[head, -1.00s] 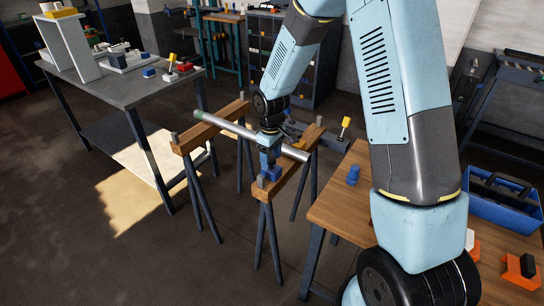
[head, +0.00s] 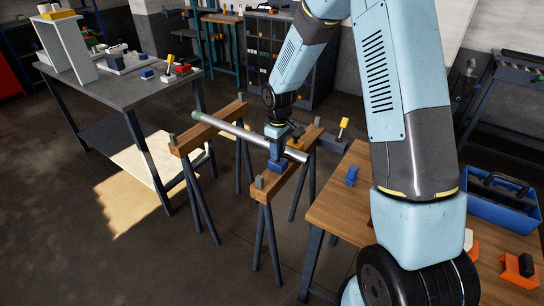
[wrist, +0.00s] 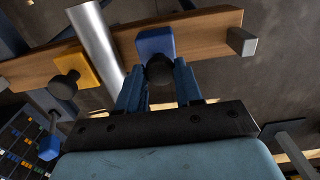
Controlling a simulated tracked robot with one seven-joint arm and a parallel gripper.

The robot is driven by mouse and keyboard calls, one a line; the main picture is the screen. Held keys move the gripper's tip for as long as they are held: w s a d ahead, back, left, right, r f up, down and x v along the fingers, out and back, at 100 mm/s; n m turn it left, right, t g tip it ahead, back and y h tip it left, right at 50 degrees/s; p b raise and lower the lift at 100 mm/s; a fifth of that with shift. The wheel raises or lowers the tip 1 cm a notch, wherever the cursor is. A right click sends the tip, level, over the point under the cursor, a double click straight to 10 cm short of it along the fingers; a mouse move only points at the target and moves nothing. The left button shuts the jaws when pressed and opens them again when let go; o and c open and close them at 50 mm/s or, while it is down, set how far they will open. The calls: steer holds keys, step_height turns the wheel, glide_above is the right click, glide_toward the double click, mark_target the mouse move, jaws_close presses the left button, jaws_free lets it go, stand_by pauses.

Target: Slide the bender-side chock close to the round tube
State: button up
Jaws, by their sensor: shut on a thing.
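The round tube (head: 232,128) is a grey metal pipe lying across two wooden trestle beams; it also shows in the wrist view (wrist: 94,38). A blue chock (wrist: 155,43) with a black knob (wrist: 160,70) sits on the near beam (wrist: 205,38), right of the tube in the wrist view, with a narrow gap between them. My gripper (wrist: 159,78) is shut on this knob. In the head view my gripper (head: 277,149) is beside the tube and partly covers the chock. A yellow chock (wrist: 76,66) with its own black knob stands on the tube's other side, very close to it.
A grey end post (wrist: 241,42) stands on the near beam. A wooden bench (head: 335,205) with a blue object (head: 351,176) is at right, and a grey table (head: 120,80) at left. A bar with a yellow-topped handle (head: 343,124) lies beyond the near beam. Open floor shows between.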

steer(key=w+d, duration=0.2)
steer(key=shift+w, duration=0.35)
steer(key=o, duration=0.8)
steer(key=shift+r, duration=0.1)
step_height(320, 180, up, 14)
steer(key=shift+f, duration=0.2)
